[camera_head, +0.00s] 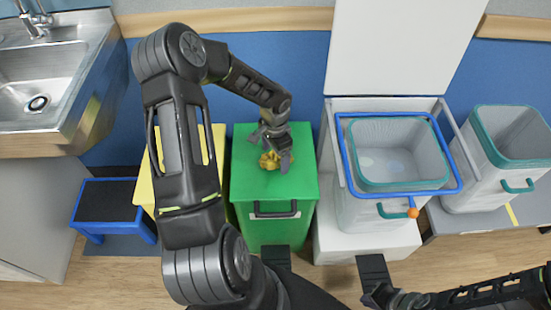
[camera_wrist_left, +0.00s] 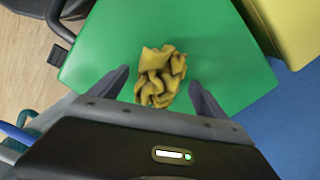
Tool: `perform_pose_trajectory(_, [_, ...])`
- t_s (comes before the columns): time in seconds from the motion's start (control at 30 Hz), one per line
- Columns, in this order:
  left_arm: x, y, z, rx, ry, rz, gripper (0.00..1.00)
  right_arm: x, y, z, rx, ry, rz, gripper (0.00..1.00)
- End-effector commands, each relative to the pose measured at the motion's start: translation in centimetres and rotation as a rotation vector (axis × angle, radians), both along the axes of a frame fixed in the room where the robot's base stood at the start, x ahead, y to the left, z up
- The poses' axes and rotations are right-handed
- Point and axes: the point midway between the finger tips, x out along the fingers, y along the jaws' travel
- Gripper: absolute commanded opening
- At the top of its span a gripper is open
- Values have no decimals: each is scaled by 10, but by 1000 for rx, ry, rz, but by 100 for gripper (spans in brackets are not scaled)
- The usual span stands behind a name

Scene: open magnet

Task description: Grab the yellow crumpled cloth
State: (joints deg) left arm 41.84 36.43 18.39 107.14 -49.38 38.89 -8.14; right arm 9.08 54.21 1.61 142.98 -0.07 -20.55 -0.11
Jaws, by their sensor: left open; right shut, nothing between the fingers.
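The yellow crumpled cloth (camera_head: 268,161) lies on the lid of the green bin (camera_head: 247,195). In the left wrist view, the cloth (camera_wrist_left: 160,77) sits bunched between my two open fingers, with visible gaps on both sides. My left gripper (camera_head: 274,150) is just above the cloth and hides part of it in the head view; it also shows in the left wrist view (camera_wrist_left: 159,80). Whether the fingertips reach down to the lid is not clear. My right gripper (camera_head: 372,275) is shut and empty at the lower right, away from the cloth.
A yellow bin (camera_head: 150,190) stands left of the green one, beside a blue step stool (camera_head: 105,210). An open white container (camera_head: 390,165) with a blue frame stands to the right, then a grey bin (camera_head: 495,165). A steel sink (camera_head: 45,85) is at far left.

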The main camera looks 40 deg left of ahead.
Motion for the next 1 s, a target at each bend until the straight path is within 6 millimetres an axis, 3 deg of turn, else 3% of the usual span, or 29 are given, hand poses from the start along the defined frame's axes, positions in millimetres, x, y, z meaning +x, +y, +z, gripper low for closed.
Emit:
perform_pose_trajectory(0.2, [0,0,0,0,0,0,86,0,0,0,0,0,0,0])
perform_pose_trajectory(1.0, [0,0,0,0,0,0,22,0,0,0,0,0,0,0])
